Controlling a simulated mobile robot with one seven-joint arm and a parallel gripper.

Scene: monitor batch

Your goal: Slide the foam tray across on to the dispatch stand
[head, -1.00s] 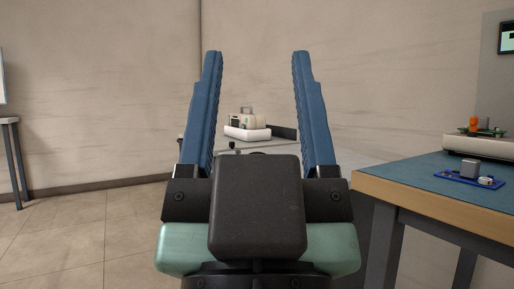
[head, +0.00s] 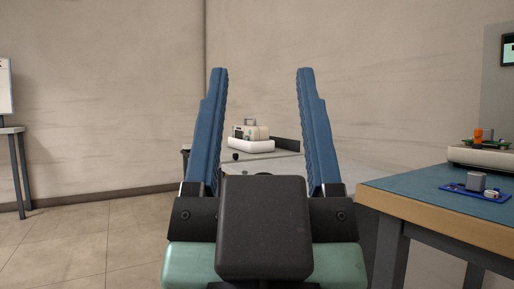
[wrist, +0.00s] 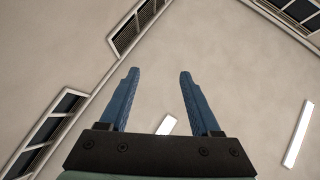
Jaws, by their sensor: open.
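A white tray (head: 251,146), which looks like the foam tray, lies on a pale surface (head: 272,163) at the back. A cream and dark boxy device with a handle (head: 250,132) sits on it. Both appear between my fingers in the head view, well beyond them. My gripper (head: 262,72) is open and empty, its blue fingers pointing up. In the wrist view my gripper (wrist: 159,72) has only ceiling and walls behind it. I cannot tell which surface is the dispatch stand. My gripper's body hides the lower part of the pale surface.
A bench (head: 440,203) with a blue-green top and wooden edge stands close on the right. It holds a small blue tray (head: 460,190) with a grey block, and a white base (head: 482,157) bearing green and orange parts. Another table (head: 13,131) stands far left. Left floor is clear.

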